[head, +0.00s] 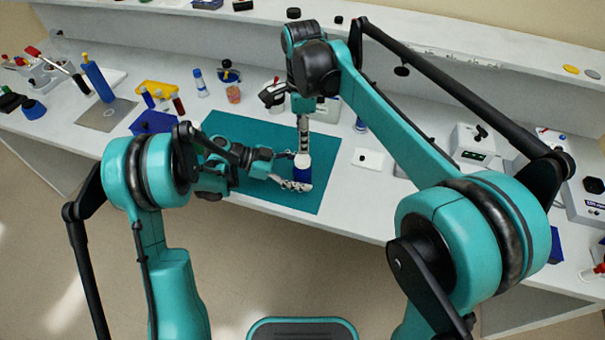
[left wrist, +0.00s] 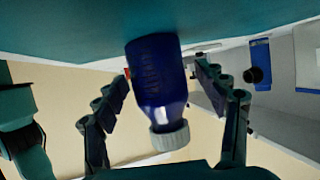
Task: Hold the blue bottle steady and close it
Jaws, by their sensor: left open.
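The blue bottle (head: 303,172) stands on the teal mat near its front edge. In the left wrist view the blue bottle (left wrist: 157,75) appears upside down, with a white ribbed cap (left wrist: 169,136) at its neck. How tightly the cap sits cannot be told. My left gripper (head: 291,183) is open beside the bottle. In the left wrist view its fingers (left wrist: 163,92) lie either side of the bottle, with gaps visible. My right gripper (head: 303,142) points down just above the white cap (head: 303,160). Its fingertips are too small to read, and no fingers show around the cap in the wrist view.
The teal mat (head: 262,195) is mostly bare. A blue rack (head: 153,122) and a yellow rack (head: 157,89) with vials stand left. A white block (head: 368,158) lies right of the mat. A clear vial (head: 200,83) and an orange-topped pot (head: 233,94) stand behind.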

